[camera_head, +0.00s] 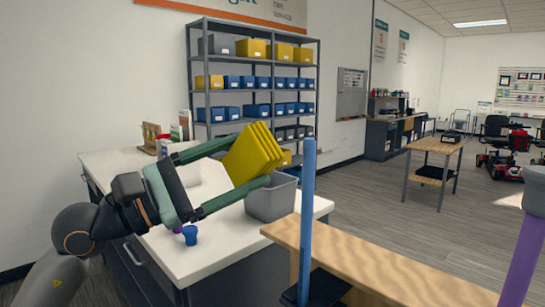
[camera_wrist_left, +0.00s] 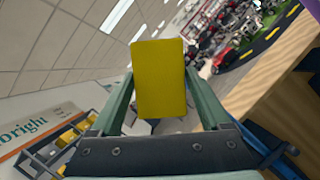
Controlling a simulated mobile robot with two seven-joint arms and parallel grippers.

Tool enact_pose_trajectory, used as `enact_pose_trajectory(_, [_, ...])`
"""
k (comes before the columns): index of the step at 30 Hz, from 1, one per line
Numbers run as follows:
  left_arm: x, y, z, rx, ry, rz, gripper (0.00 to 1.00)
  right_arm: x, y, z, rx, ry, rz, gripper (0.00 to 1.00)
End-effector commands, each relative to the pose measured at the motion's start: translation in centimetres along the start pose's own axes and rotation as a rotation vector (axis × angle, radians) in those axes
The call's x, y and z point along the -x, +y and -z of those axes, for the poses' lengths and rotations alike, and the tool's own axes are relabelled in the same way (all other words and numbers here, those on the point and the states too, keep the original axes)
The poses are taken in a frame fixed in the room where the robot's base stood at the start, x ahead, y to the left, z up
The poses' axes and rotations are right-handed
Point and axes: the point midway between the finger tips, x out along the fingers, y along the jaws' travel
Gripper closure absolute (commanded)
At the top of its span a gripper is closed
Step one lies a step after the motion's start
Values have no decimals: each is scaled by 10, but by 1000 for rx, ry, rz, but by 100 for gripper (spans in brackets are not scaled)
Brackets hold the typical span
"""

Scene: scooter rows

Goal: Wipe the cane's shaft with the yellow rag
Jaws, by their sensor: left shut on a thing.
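My left gripper (camera_head: 254,160) is shut on the yellow rag (camera_head: 250,152), which looks like a stack of pleated folds. The rag also shows between the fingers in the left wrist view (camera_wrist_left: 159,78). A blue upright shaft (camera_head: 307,215) stands at the wooden bench, to the right of the rag and apart from it in the picture. A purple, slightly tilted shaft (camera_head: 524,255) shows at the right edge under a grey piece. I cannot tell for certain which shaft is the cane's. My right gripper is not in view.
A white-topped counter (camera_head: 215,255) lies below my left arm, with a grey bin (camera_head: 271,198) and a small blue cup (camera_head: 190,235). A wooden bench (camera_head: 400,275) fills the lower right. A shelf rack (camera_head: 190,75) with bins stands behind. Open floor lies beyond the bench.

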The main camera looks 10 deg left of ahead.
Motion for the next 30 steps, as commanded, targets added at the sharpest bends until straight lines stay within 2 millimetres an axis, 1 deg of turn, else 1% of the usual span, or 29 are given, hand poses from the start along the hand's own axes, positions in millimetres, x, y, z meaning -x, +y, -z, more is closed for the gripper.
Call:
enact_pose_trajectory(5, [0, 0, 0, 0, -1, -1, 64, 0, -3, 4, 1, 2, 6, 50])
enact_pose_trajectory(12, [0, 0, 0, 0, -1, -1, 64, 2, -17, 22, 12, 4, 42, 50])
enact_pose_trajectory(21, [-35, 2, 12, 3, -8, -1, 64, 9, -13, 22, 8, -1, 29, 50])
enact_pose_trajectory(27, [-51, 1, 19, 1, -11, -2, 64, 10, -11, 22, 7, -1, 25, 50])
enact_pose_trajectory(30, [-56, 1, 21, -1, -12, -2, 64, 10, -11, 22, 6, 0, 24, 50])
